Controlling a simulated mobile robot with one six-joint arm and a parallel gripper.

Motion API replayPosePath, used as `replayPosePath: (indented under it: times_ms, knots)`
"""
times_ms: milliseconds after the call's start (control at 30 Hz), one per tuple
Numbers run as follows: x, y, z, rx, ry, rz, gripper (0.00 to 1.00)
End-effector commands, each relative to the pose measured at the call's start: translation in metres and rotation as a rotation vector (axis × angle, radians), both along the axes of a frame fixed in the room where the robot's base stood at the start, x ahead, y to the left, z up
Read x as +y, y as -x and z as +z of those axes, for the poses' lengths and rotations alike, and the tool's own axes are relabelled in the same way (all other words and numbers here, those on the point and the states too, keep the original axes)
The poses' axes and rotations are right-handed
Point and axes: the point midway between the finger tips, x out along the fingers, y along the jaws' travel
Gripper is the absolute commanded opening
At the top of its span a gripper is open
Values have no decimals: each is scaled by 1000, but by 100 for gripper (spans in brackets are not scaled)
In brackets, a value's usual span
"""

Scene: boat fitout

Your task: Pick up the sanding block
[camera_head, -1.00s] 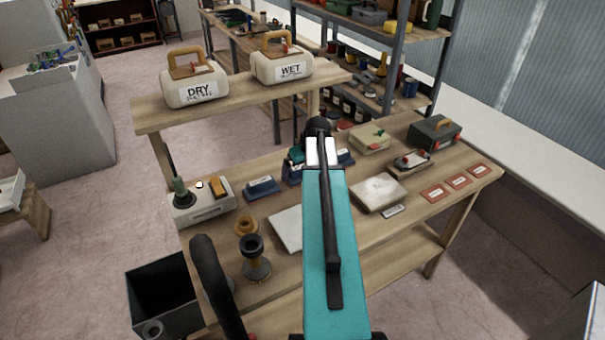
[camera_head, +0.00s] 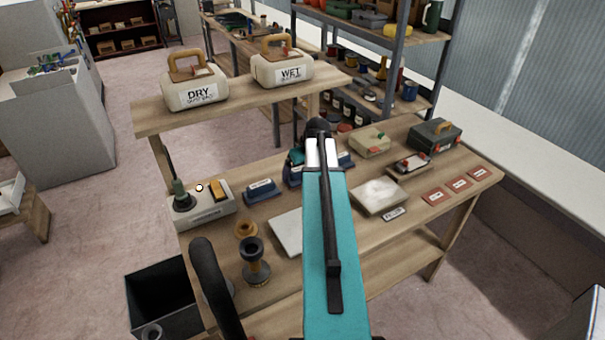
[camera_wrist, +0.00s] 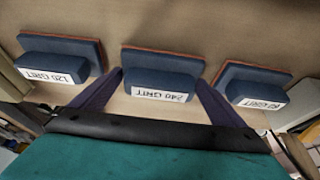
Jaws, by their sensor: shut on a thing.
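Three blue sanding blocks with reddish undersides and white labels stand in a row. In the wrist view the middle one, the 240 grit block (camera_wrist: 160,75), sits between the two dark fingers of my gripper (camera_wrist: 160,82), which is shut on it. The 120 grit block (camera_wrist: 62,62) is left of it and the 80 grit block (camera_wrist: 252,84) is right, both apart from the fingers. In the head view one block (camera_head: 262,190) shows clearly left of my arm. My arm hides the fingers there. I cannot tell whether the held block still touches the bench.
The wooden bench (camera_head: 275,205) also bears a grey box (camera_head: 208,208), a pale flat sheet (camera_head: 288,232), a pale block (camera_head: 380,196), a toolbox (camera_head: 434,135) and red cards (camera_head: 459,184). A raised shelf (camera_head: 235,101) with DRY and WET containers stands behind. A dark bin (camera_head: 160,295) is at lower left.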

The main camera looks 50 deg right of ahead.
Motion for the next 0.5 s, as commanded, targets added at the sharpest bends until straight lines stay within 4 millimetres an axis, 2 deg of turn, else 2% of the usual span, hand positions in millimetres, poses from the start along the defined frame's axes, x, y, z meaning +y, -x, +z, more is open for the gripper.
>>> replayPosePath:
  times_ms: [400,500]
  knots:
    - [0,0,29,-2,2,1,67]
    - [4,13,28,0,0,-2,67]
